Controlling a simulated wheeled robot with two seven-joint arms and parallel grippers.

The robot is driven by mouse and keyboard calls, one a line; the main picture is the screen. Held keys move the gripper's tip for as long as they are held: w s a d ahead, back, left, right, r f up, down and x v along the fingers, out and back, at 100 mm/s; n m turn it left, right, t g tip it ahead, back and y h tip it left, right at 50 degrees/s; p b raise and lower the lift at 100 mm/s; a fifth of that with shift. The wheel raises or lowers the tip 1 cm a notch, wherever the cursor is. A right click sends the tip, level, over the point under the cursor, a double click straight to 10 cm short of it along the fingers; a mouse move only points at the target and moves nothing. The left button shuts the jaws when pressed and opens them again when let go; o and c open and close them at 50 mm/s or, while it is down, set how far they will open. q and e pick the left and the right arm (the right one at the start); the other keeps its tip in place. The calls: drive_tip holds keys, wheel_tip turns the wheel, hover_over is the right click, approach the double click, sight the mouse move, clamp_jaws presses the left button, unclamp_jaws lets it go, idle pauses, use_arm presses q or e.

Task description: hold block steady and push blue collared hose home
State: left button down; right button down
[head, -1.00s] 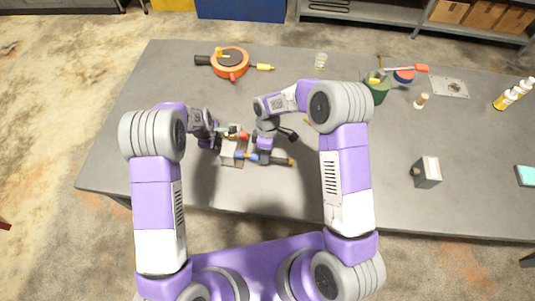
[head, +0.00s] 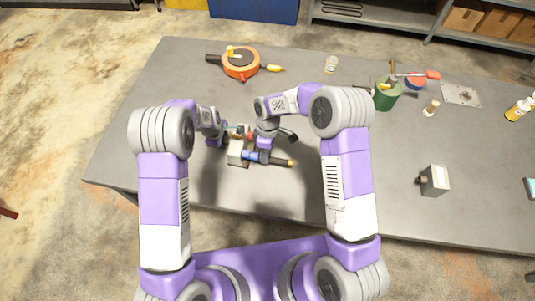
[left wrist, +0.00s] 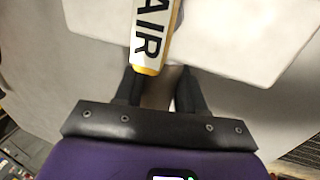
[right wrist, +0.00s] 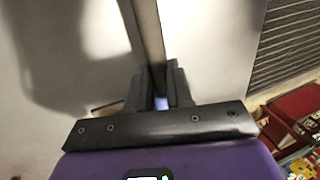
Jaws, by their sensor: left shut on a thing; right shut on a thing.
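In the head view the pale block (head: 236,158) lies on the grey table, left of centre. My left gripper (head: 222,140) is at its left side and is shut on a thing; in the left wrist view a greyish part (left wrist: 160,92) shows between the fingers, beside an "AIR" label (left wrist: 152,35). The blue collared hose (head: 252,156) lies at the block's right side, with its dark, orange-tipped length (head: 283,162) pointing right. My right gripper (head: 263,143) is at the hose and shut; a blue patch (right wrist: 161,103) shows between its fingers. The collar's seating is too small to tell.
A red part (head: 247,135) shows behind the block, between the grippers. An orange round pan-like thing (head: 240,65) stands behind. A green container (head: 386,97) and a grey box with a knob (head: 434,181) stand to the right. The table's front middle is clear.

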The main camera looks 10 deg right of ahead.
use_arm(q)
drive_tip(key=shift+d, duration=0.1)
use_arm(e)
drive_tip(key=c, duration=0.9)
unclamp_jaws()
drive_tip(key=shift+c, duration=0.2)
drive_tip(key=v, duration=1.2)
use_arm(q)
drive_tip(key=c, duration=0.6)
unclamp_jaws()
